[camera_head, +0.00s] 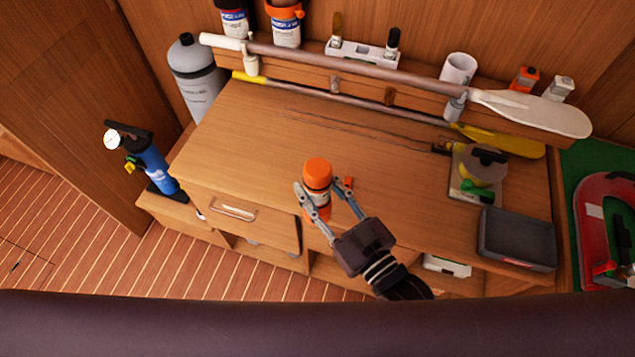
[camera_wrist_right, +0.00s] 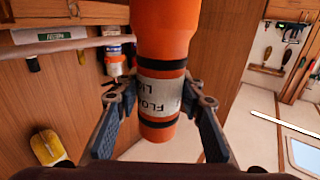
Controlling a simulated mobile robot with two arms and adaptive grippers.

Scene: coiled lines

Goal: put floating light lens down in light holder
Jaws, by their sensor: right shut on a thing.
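The floating light (camera_head: 317,175) is an orange cylinder with a white label and dark bands. My right gripper (camera_head: 328,207) is shut around its labelled middle and holds it above the wooden bench top, its wide orange end up. In the right wrist view the light (camera_wrist_right: 162,92) stands between the fingers of my right gripper (camera_wrist_right: 160,100), with lettering on the label. The lens itself is not clearly seen. A white open cylinder (camera_head: 459,68) on the back ledge may be the light holder; I cannot tell for sure. My left gripper is not in view.
Paddles (camera_head: 530,112) lie along the back ledge. Bottles (camera_head: 285,28) stand at the back, one with an orange ring. A yellow-lidded item (camera_head: 483,168) and a dark tray (camera_head: 517,238) are at the right of the bench (camera_head: 250,130). The bench's left half is clear.

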